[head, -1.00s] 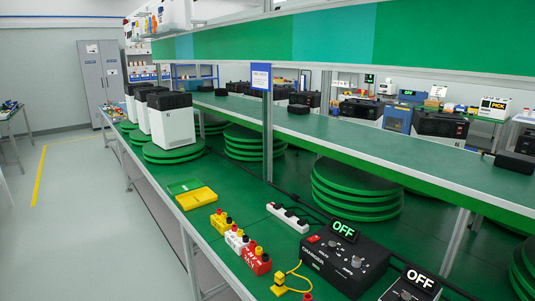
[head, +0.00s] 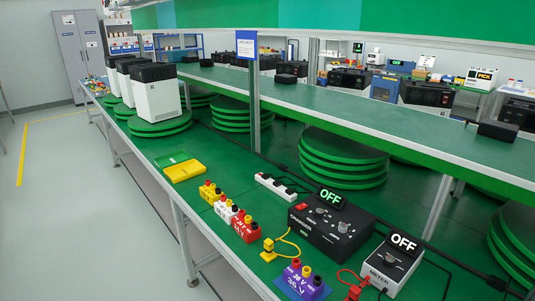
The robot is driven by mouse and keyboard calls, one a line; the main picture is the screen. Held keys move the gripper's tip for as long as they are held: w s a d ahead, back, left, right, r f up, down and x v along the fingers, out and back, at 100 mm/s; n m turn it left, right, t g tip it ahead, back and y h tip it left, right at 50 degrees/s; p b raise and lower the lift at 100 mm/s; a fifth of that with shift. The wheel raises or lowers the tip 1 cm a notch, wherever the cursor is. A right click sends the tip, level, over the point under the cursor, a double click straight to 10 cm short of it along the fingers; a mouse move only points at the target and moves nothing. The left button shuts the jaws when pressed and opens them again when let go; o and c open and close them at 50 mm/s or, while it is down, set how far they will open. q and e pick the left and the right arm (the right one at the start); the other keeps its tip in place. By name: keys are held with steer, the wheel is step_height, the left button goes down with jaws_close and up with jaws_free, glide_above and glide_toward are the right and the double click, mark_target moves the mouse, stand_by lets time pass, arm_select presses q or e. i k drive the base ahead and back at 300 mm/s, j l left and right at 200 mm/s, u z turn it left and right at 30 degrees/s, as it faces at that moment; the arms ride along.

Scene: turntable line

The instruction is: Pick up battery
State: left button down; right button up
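Several small battery blocks with red, black or yellow terminals stand in a row on the green bench in the head view. They are a yellow battery (head: 208,191), a white battery (head: 225,209), a red battery (head: 244,230) and, nearest, a purple battery (head: 301,281) marked 36 V on a blue patch. The task does not say which one is meant. Neither of my grippers is in view.
A black charger (head: 330,231) and a meter (head: 388,269), both reading OFF, stand right of the batteries, with yellow and red leads nearby. A yellow tray (head: 185,171) and a power strip (head: 281,187) lie farther back. A shelf (head: 400,137) overhangs the bench.

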mark_target(300, 278)
steer(key=i+j+z, duration=0.65)
steer(key=j, duration=0.25)
steer(key=i, duration=0.1)
